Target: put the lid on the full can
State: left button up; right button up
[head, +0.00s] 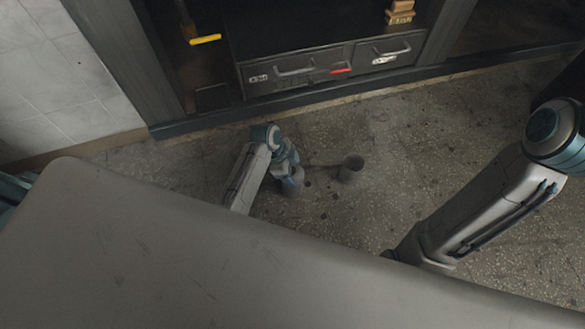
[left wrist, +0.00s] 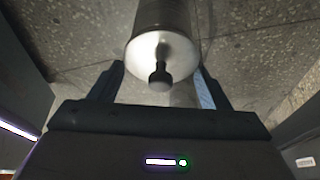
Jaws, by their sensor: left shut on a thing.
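My left gripper (head: 291,184) is low near the floor in the head view. In the left wrist view its two fingers (left wrist: 160,78) stand either side of a pale round lid (left wrist: 144,50) with a dark knob facing the camera, and it is shut on the lid. A grey cylinder (left wrist: 163,14), apparently a can, extends beyond the lid. I cannot tell whether lid and cylinder touch. A second grey can (head: 350,170) stands upright on the floor, right of the left gripper. Its contents are too dark to tell. My right arm shows at the right; its gripper is hidden.
A large grey scratched surface (head: 150,235) fills the foreground. Behind the cans, a dark cabinet with drawers (head: 333,66) stands along the wall, with a yellow bar (head: 205,39) at its left. The speckled floor (head: 420,130) is clear to the right of the second can.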

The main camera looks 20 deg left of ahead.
pick_arm(q)
jog(key=shift+p, duration=0.5)
dwell(0.5)
dwell(0.3)
jog(key=o, duration=1)
jog(key=shift+o, duration=0.6)
jog(key=shift+r+p, duration=3.55)
jog(key=shift+p, duration=0.65)
grip_shut()
